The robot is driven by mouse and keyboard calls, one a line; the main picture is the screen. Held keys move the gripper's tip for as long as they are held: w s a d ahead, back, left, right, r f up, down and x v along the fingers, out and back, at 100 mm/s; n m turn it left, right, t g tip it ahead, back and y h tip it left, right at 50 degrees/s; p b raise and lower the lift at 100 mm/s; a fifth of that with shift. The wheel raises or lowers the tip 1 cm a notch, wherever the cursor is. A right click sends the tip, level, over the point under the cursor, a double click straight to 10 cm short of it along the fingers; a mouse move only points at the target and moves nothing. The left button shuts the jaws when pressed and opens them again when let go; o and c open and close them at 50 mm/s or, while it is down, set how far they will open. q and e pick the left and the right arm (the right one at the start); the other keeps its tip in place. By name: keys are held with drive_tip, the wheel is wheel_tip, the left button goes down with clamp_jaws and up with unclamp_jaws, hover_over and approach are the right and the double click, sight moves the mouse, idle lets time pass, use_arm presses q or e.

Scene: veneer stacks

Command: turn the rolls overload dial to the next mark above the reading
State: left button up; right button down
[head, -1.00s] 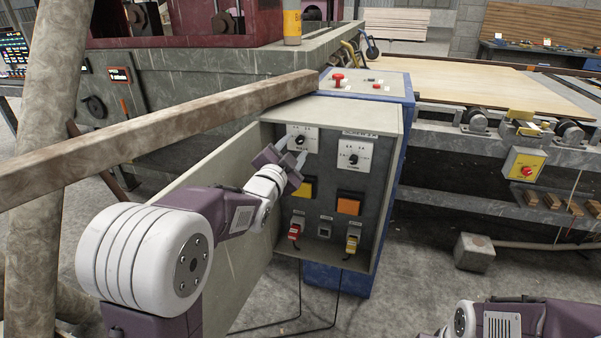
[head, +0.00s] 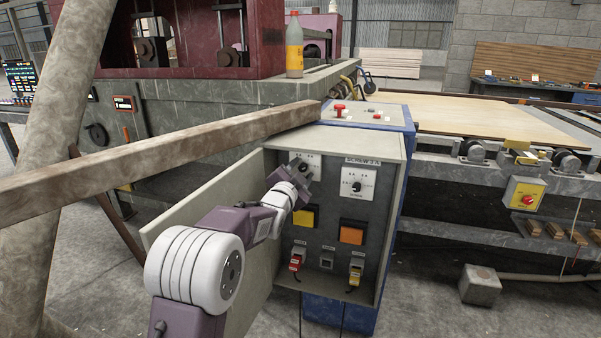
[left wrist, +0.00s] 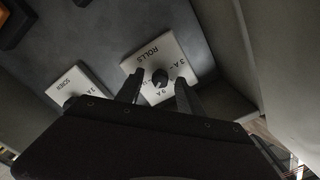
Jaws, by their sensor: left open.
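The rolls overload dial is a dark knob (left wrist: 160,77) on a white plate marked ROLLS (left wrist: 143,64) in the left wrist view. In the head view its plate (head: 314,158) is at the upper left of the open cabinet's panel, partly hidden by my gripper. My left gripper (head: 303,170) is open in front of it. In the left wrist view its two fingers (left wrist: 158,92) stand on either side of the knob; I cannot tell whether they touch it. The pointer's reading is too small to tell. My right gripper is not in view.
A second dial plate, marked SCREW (head: 358,184), is right of the rolls plate. Below are yellow and orange squares, a red plug (head: 296,262) and a yellow plug (head: 355,271). The cabinet door (head: 213,196) hangs open at left. A long beam (head: 170,147) crosses above my left arm.

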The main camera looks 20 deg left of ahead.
use_arm(q)
drive_tip(key=shift+c, duration=0.4)
clamp_jaws()
drive_tip(key=shift+n, duration=2.9)
drive_tip(key=shift+p, duration=0.3)
drive_tip(key=shift+o, duration=0.4)
unclamp_jaws()
